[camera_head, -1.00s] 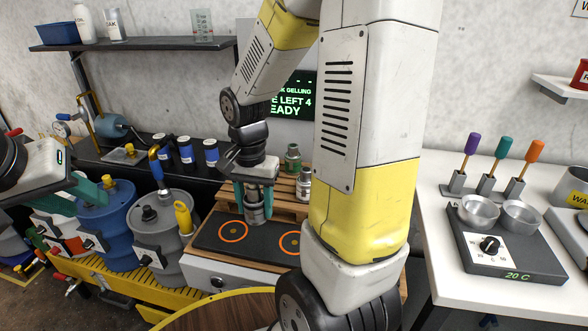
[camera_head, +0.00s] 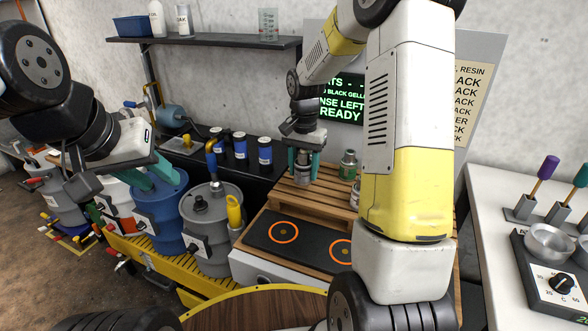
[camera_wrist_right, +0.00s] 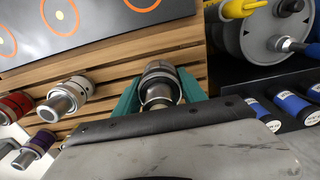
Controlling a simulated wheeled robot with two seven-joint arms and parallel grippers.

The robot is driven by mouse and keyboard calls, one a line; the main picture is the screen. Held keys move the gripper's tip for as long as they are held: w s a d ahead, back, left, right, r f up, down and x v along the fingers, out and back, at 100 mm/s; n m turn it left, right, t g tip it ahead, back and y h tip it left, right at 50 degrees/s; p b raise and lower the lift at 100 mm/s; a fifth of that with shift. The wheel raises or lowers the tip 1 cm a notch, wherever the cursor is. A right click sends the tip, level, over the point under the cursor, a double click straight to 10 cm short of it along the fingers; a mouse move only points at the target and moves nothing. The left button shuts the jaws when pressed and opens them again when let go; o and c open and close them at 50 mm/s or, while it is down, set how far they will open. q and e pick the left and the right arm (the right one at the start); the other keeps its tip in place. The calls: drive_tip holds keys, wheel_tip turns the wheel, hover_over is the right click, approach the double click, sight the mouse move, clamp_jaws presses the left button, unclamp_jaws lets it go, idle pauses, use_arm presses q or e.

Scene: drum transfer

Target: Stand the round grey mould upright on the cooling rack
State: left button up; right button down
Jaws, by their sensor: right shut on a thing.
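My right gripper (camera_head: 304,164) is shut on the round grey mould (camera_head: 302,178), above or at the left part of the slatted wooden cooling rack (camera_head: 328,198). In the right wrist view the mould (camera_wrist_right: 159,84) sits between the teal fingers of the right gripper (camera_wrist_right: 160,97), with rack slats (camera_wrist_right: 120,62) around it. It looks roughly upright; whether its base touches the slats is hidden. My left gripper (camera_head: 153,174) is at the left near the blue drum, its teal fingers apart and nothing visible between them.
Banded metal pots stand on the rack, one with a green band (camera_head: 348,165), close right of the mould. In front is a dark plate with orange rings (camera_head: 290,238). A blue drum (camera_head: 160,210) and grey drum (camera_head: 212,235) stand left. Blue-banded cans (camera_head: 240,146) stand behind.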

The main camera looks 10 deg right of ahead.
sight(303, 179)
drive_tip(key=shift+f, duration=1.75)
drive_tip(key=shift+f, duration=0.15)
drive_tip(key=c, duration=0.7)
unclamp_jaws()
drive_tip(key=shift+o, duration=0.2)
